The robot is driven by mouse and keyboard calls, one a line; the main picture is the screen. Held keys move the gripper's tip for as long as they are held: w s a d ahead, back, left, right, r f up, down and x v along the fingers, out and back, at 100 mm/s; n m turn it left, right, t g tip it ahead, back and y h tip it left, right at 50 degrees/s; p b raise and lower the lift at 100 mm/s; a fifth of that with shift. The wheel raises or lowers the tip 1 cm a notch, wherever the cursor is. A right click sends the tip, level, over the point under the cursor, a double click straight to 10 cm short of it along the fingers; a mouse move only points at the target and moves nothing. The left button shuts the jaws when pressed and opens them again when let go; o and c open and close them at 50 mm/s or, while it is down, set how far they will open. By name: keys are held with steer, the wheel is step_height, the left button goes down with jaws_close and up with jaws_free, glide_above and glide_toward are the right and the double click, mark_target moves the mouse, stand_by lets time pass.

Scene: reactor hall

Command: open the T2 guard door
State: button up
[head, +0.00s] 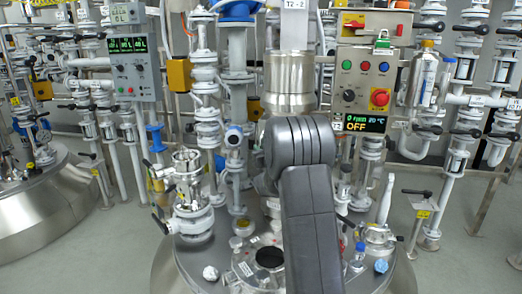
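My dark grey arm rises from the bottom middle of the head view and covers the centre of the vessel. My gripper cannot be seen. The vessel (170,265) has a steel lid crowded with fittings, and a round dark port (270,258) shows just left of my arm. A "T2 - 2" label hangs at the top middle. A T2 control panel (352,82) is right of my arm, with coloured buttons, a red knob on yellow and a display reading OFF. I cannot make out a guard door for certain; part of the area is hidden behind my arm.
A second grey panel (133,68) with a green display stands at the upper left. Another vessel (40,205) is at the left edge. Pipes and valves with black handles crowd the back and right. Bare grey floor (105,255) lies between the two vessels.

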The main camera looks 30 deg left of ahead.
steer(key=shift+c, duration=0.3)
jaws_close()
steer(key=shift+s, duration=0.1)
